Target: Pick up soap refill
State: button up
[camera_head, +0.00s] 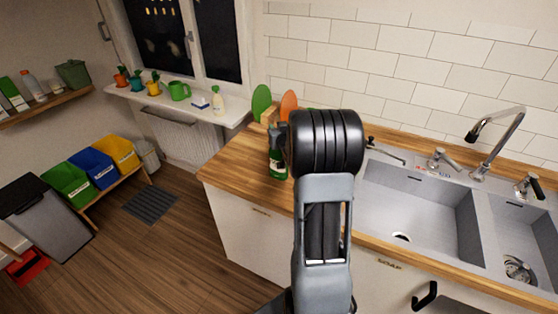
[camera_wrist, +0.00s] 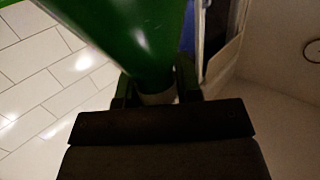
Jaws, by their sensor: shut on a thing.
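The soap refill appears to be the dark green bottle (camera_head: 278,164) with a pale label, above the wooden counter left of the sink. In the wrist view the green bottle (camera_wrist: 120,35) fills the upper middle and narrows to a pale neck between my fingers. My gripper (camera_head: 278,136) is shut on the bottle near its neck, and its dark fingers also show in the wrist view (camera_wrist: 158,88). My arm hides part of the gripper in the head view. I cannot tell whether the bottle's base touches the counter.
A green board (camera_head: 261,102) and an orange board (camera_head: 288,105) stand behind the bottle by the tiled wall. The steel sink (camera_head: 415,205) and tap (camera_head: 500,140) lie to the right. Counter front-left is clear.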

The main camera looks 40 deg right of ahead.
grip_shut()
jog(key=shift+r, duration=0.2)
dwell(0.3)
